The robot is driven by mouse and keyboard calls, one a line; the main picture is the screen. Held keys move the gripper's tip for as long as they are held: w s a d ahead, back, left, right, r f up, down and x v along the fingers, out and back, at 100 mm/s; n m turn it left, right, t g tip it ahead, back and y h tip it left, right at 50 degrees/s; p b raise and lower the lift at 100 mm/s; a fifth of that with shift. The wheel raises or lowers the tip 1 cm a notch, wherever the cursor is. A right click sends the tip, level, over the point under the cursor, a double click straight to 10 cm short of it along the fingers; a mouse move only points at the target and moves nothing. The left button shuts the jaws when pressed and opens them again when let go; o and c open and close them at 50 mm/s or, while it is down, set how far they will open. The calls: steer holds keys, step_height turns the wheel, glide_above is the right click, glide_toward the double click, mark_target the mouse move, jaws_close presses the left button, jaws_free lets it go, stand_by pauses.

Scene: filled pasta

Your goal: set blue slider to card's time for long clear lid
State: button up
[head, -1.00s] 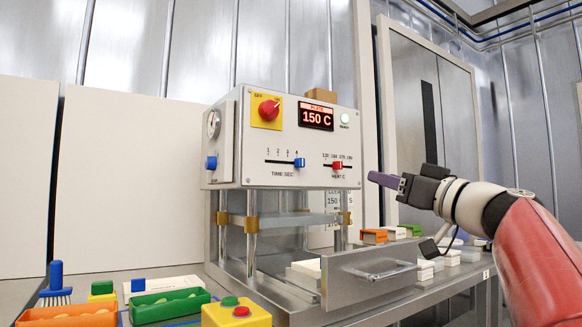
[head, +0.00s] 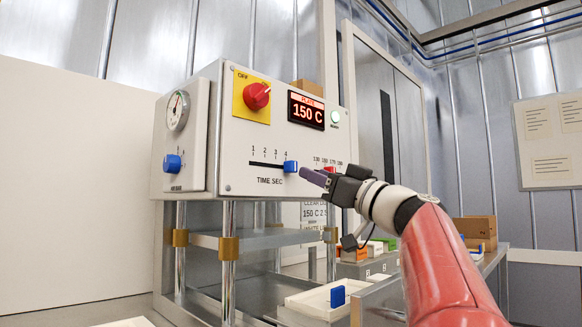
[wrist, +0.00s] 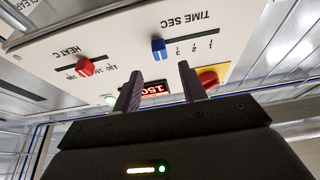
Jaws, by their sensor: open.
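The blue slider (head: 290,167) sits at the 4 end of the TIME SEC scale on the white press panel (head: 232,150). It also shows in the wrist view (wrist: 158,49), just beyond and between my fingertips. My gripper (head: 313,177) is open and empty in front of the panel, at the slider's lower right. In the wrist view my gripper (wrist: 158,77) has its two dark purple fingers spread apart, and no contact with the slider shows. A card (head: 314,213) below the panel is partly hidden; its readable part says "CLEAR LI" and "150 C 2 S".
A red HEAT C slider (wrist: 85,67) is close beside the blue one and partly hidden by my gripper in the head view. A red knob (head: 257,96) and a lit 150 C display (head: 306,112) are above. A white tray (head: 310,303) with a blue piece stands below.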

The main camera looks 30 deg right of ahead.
mark_target(295, 165)
steer(key=p+x, duration=0.2)
steer(key=x, duration=0.4)
steer(key=shift+w+r, duration=0.1)
steer(key=shift+c, duration=0.3)
jaws_close()
